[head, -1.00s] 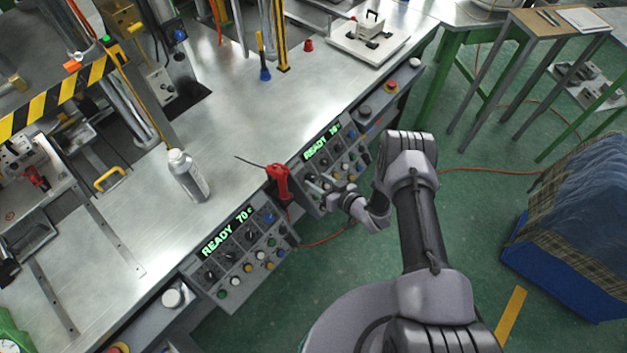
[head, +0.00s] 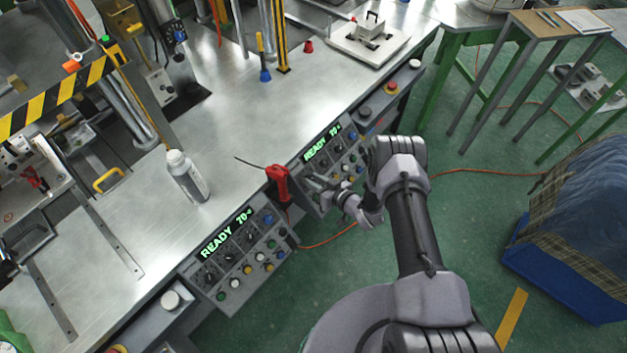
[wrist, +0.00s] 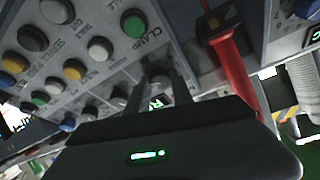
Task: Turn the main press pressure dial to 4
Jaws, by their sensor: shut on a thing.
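My gripper (head: 316,183) is at the lower left part of the right-hand control panel (head: 308,199). In the wrist view its two fingers (wrist: 163,80) reach up to the panel face, close together around a small dial that they mostly hide. The green CLAMP button (wrist: 134,23) is just above the fingertips. The dial's pointer and scale cannot be read. The right panel's display (head: 321,143) is lit green and reads READY with a number. A left-hand panel (head: 238,283) has dark dials (head: 209,277) and a display (head: 226,233) reading READY 70.
A red-handled tool (head: 278,183) hangs between the two panels, close beside my gripper; it also shows in the wrist view (wrist: 233,75).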

